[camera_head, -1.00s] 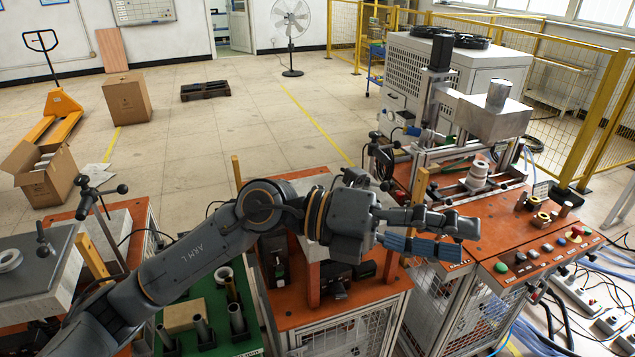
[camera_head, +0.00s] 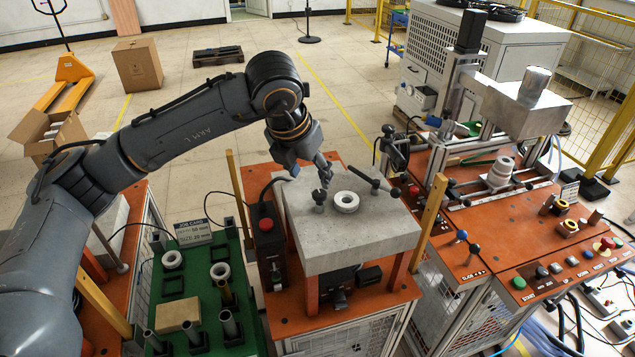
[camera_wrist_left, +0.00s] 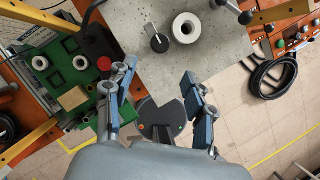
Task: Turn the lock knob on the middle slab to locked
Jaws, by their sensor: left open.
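The middle slab (camera_head: 350,243) is a grey block on an orange stand in the head view. A white ring (camera_head: 346,202) lies on it. A small dark knob (camera_head: 320,197) stands left of the ring, and a dark T-shaped handle (camera_head: 375,181) stands at its right. My left gripper (camera_head: 325,174) is over the slab's far left part, close to the knob. In the left wrist view my left gripper (camera_wrist_left: 162,88) is open and empty, its fingers apart. The knob (camera_wrist_left: 158,42) shows ahead of the fingers as a black disc with a pale stem. I cannot read its lock marking.
A red button box (camera_head: 266,225) stands left of the slab. A green tray (camera_head: 240,262) with rings and posts lies further left. An orange press table (camera_head: 480,255) with buttons is at the right. Yellow posts (camera_head: 428,215) flank the slab's stand.

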